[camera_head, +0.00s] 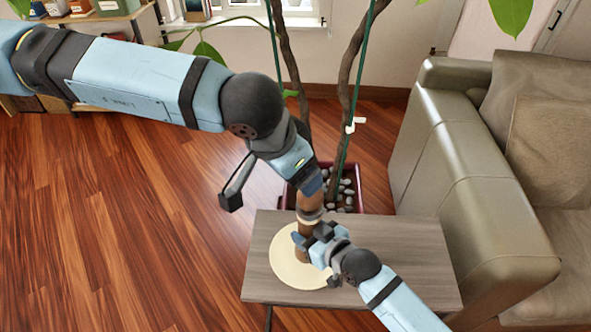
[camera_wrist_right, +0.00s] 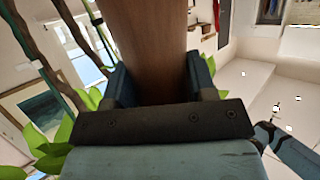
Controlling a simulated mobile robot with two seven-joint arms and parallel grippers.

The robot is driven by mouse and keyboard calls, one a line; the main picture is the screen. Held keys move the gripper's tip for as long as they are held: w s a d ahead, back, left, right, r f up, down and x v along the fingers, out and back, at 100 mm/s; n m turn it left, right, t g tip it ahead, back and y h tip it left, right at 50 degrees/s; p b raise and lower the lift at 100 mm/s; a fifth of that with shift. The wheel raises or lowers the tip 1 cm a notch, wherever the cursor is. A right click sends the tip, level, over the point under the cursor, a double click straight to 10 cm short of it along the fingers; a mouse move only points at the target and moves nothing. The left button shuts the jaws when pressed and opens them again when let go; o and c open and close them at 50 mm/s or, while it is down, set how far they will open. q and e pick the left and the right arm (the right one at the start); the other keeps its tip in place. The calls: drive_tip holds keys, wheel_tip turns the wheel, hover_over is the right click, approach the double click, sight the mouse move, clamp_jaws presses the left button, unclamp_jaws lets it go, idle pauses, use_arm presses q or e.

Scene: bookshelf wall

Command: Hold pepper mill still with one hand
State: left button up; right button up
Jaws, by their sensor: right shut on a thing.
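The brown wooden pepper mill (camera_head: 304,241) stands upright on a round cream mat (camera_head: 286,262) on a small grey wooden table (camera_head: 400,250). A pale ring shows around it below its top. My right gripper (camera_head: 315,243) comes in from the lower right and is shut on the mill's body. In the right wrist view the mill's brown body (camera_wrist_right: 150,45) fills the space between the fingers (camera_wrist_right: 160,82). My left gripper (camera_head: 310,192) is at the mill's top from above. Its fingers are partly hidden, and I cannot tell whether they grip the top.
A potted plant (camera_head: 348,190) with twisted stems and grey stones stands just behind the table. An olive-grey sofa (camera_head: 440,150) is close on the right. The wooden floor (camera_head: 120,230) on the left is clear. The table's right part is bare.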

idle(0.8)
drive_tip(key=o, duration=1.2)
drive_tip(key=shift+c, duration=0.2)
